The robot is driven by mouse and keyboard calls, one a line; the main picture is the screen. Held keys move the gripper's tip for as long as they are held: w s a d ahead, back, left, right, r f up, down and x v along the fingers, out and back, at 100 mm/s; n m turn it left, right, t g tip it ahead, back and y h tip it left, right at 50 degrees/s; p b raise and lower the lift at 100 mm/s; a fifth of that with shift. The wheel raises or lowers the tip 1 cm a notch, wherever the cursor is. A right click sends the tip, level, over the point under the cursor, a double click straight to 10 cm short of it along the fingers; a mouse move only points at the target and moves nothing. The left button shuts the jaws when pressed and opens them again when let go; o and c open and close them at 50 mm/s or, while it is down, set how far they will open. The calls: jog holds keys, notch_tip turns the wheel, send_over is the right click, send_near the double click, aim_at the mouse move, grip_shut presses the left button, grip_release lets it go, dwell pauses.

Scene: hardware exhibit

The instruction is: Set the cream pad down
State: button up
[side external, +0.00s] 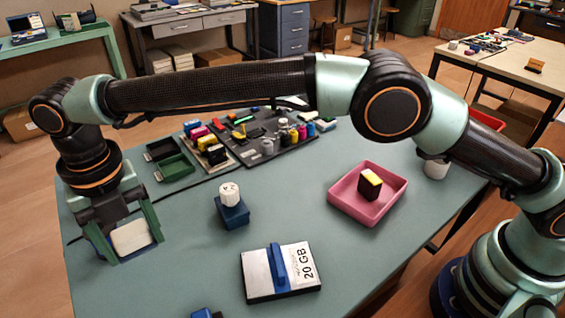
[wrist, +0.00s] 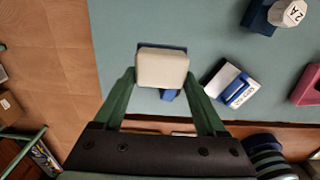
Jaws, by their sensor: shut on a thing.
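The cream pad (side external: 131,237) is between the green fingers of my gripper (side external: 127,238), near the table's left side in the side view. In the wrist view the pad (wrist: 162,69) is a rounded cream block with a dark blue edge behind it. My gripper (wrist: 161,74) is shut on it, with one finger at each side. The teal table (side external: 185,270) lies under it. The height of the pad above the table is hard to tell.
A white knob on a blue block (side external: 235,215), a "20 GB" drive with a blue bar (side external: 258,277) and a pink tray (side external: 350,208) holding a dark yellow-topped block (side external: 370,184) stand on the table. Green bins (side external: 174,166) and a cluttered dark board (side external: 285,150) are behind. Bare tabletop separates them.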

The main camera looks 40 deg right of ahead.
aim_at(166, 297)
notch_tip(166, 297, down, 14)
jog(key=shift+f, duration=0.15)
dwell(0.3)
jog(key=shift+f, duration=0.2)
jog(key=o, duration=1.4)
jog(key=shift+r, duration=0.1)
